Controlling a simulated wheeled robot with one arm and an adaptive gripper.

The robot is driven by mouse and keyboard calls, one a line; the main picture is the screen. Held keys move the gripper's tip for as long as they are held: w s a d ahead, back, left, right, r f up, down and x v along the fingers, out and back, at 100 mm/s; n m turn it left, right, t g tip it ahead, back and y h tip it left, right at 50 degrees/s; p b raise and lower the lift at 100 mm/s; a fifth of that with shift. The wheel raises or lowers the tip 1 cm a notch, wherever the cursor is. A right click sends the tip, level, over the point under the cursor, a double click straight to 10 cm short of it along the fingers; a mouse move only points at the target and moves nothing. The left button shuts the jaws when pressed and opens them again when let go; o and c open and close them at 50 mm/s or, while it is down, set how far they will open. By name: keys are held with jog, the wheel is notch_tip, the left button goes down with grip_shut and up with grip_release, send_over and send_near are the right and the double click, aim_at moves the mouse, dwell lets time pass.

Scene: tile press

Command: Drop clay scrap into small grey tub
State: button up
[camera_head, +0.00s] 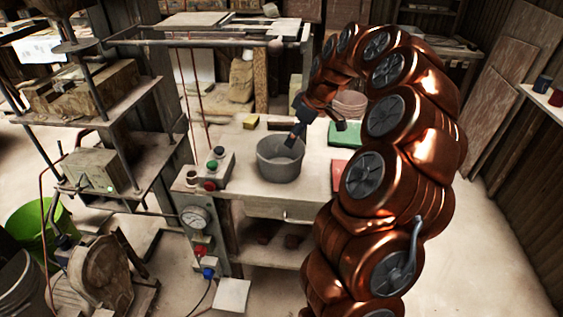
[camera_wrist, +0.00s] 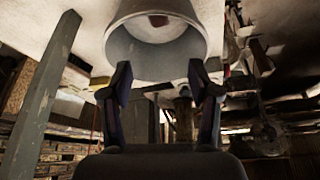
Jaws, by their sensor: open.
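The small grey tub (camera_head: 279,168) stands upright on the pale worktop in the head view. My gripper (camera_head: 298,132) is over the tub's back right rim, pointing down. In the wrist view the tub (camera_wrist: 195,45) fills the top middle, beyond the fingertips. My gripper (camera_wrist: 159,75) shows there with its two dark fingers apart and nothing between them. A small brown-red piece (camera_wrist: 158,20) shows against the tub's pale inside; it may be the clay scrap. In the head view the tub's bottom is hidden, and I see no scrap there.
A control box with buttons (camera_head: 211,172) stands left of the tub. A green slab (camera_head: 345,133) and a red slab (camera_head: 340,167) lie to the right, partly behind my arm. A yellow block (camera_head: 251,122) lies behind the tub. Shelving and machinery crowd the left.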

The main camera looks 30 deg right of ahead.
jog(key=v, duration=0.8)
jog(key=shift+r, duration=0.25)
jog(key=shift+s, duration=0.1)
